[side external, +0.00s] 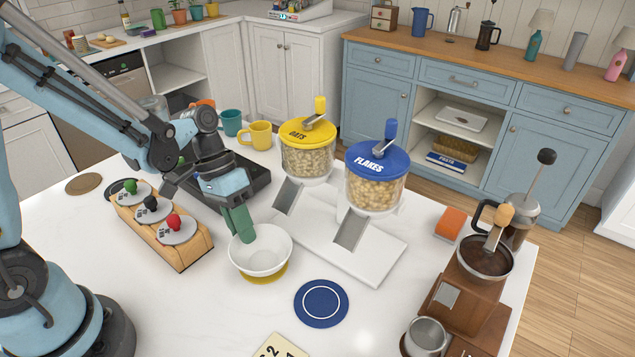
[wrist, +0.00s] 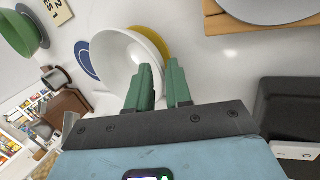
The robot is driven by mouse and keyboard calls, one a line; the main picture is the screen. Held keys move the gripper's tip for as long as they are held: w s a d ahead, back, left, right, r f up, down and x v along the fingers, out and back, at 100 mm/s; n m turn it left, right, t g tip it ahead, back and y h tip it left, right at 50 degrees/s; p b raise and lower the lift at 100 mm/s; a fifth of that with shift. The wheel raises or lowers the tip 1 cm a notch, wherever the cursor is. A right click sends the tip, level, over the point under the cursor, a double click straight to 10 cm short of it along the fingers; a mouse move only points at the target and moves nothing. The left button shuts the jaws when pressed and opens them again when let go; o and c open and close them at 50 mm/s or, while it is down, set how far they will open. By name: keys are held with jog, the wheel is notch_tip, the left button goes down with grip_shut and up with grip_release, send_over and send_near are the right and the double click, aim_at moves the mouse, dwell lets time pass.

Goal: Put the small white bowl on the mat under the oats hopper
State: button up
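The small white bowl (side external: 262,256) is at the near left foot of the dispenser stand, over the yellow mat (side external: 268,281). The bowl covers most of the mat, and whether its base touches it is hard to tell. The oats hopper (side external: 307,160) has a yellow lid, and its chute (side external: 288,196) slopes toward the bowl. My gripper (side external: 243,236) has its green fingers at the bowl's left rim. In the wrist view my gripper (wrist: 160,75) shows a narrow gap with the bowl wall (wrist: 120,60) between the fingers; it looks shut on the rim.
The blue-lidded flakes hopper (side external: 375,182) stands right of the oats one. A blue mat (side external: 321,304) lies bare in front. A wooden rack with knobbed lids (side external: 160,228) is left of the bowl. A brown grinder (side external: 475,285) and an orange block (side external: 450,224) are at right.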

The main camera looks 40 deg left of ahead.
jog(key=shift+o, duration=0.9)
jog(key=shift+r, duration=0.15)
jog(key=s+a+r+n+t+y, duration=0.1)
jog(key=a+r+t+y, duration=0.2)
jog(key=r+t+y, duration=0.2)
jog(key=shift+s+a+r+t, duration=0.25)
jog(key=shift+r+t, duration=1.35)
jog(key=shift+r, duration=1.4)
jog(key=shift+w, duration=0.1)
